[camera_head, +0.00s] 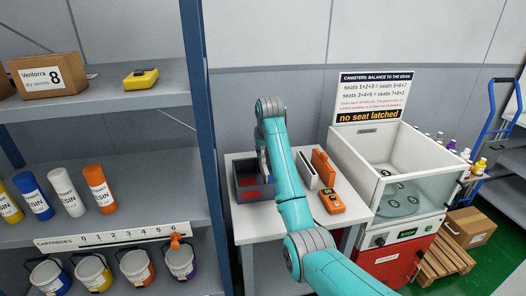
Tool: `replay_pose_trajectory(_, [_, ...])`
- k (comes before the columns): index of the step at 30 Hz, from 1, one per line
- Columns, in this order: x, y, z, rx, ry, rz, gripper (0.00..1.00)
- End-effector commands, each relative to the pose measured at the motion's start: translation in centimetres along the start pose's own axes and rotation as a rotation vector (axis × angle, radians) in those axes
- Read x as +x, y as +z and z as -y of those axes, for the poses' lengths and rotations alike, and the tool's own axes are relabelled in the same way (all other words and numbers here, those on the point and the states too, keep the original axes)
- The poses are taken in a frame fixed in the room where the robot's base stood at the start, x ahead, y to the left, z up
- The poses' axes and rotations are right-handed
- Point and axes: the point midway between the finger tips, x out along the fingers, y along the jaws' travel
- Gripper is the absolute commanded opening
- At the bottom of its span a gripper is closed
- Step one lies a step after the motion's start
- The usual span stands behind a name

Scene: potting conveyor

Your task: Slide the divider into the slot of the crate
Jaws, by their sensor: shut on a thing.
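A dark grey crate (239,187) stands on the white table, with red showing inside it. My gripper (264,170) points down over the crate's right part, partly hidden behind my teal arm. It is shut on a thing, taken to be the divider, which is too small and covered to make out. I cannot tell whether the divider is in the slot; the slot does not show clearly.
Right of my arm on the table (258,232) are a white upright holder (306,172), an orange-brown case (324,168) and an orange handheld device (332,201). A white-topped machine (352,165) stands close right. A blue shelf post (200,110) rises at left.

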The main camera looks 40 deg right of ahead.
Motion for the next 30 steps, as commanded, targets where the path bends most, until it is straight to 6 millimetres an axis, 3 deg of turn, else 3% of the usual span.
replay_pose_trajectory(30, [2.0, 1.0, 0.0, 0.0, 0.0, 0.0, 0.0])
